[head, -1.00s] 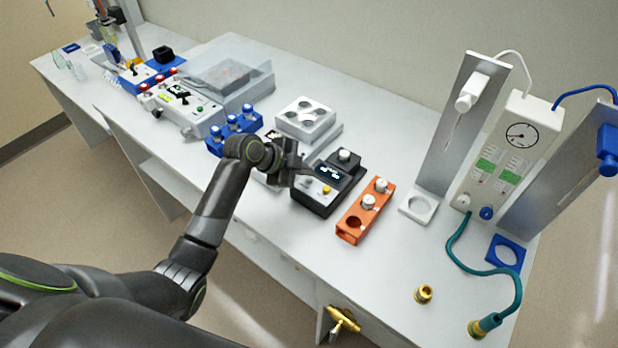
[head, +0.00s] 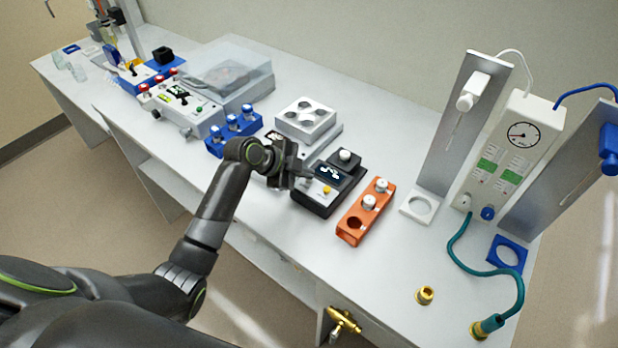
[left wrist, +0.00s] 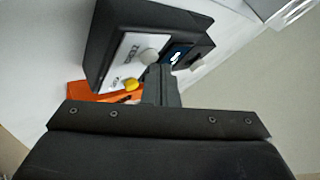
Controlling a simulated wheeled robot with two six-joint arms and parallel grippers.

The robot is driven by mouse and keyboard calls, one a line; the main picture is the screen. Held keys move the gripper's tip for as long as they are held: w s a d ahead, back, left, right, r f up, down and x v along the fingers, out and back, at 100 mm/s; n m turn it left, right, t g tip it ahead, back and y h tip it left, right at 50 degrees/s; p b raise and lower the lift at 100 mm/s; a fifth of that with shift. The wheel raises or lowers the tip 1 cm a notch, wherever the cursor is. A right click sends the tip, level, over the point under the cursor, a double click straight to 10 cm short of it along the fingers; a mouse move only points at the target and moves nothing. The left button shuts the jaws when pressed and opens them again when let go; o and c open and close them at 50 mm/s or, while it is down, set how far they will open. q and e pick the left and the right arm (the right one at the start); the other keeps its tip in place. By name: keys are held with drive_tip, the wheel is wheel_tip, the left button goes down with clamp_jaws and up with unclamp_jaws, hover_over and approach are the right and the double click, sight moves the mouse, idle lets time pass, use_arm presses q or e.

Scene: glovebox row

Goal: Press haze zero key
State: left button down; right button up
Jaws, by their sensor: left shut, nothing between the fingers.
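The black meter (head: 338,181) stands on the bench with a lit dark display (head: 329,171) and a white-capped knob on its rear part (head: 345,156). Its front panel carries a yellow key (head: 327,190). In the left wrist view the white panel (left wrist: 128,56) shows a pale grey round key (left wrist: 149,56) and the yellow key (left wrist: 131,85), with small lettering too blurred to read surely. My left gripper (head: 311,175) is shut and empty over the panel. Its fingertips (left wrist: 160,72) appear close to the grey key; contact cannot be told. My right gripper is out of view.
An orange rack (head: 365,212) with white-capped vials stands just right of the meter. A pale block with round wells (head: 305,118) is behind, and a blue vial rack (head: 234,132) is to the left. The bench front right of the orange rack is partly clear.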

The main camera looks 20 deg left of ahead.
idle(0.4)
use_arm(q)
drive_tip(key=shift+r+p, duration=0.65)
drive_tip(key=shift+r, duration=0.1)
wheel_tip(320, 180, up, 5)
drive_tip(key=p, duration=0.4)
idle(0.7)
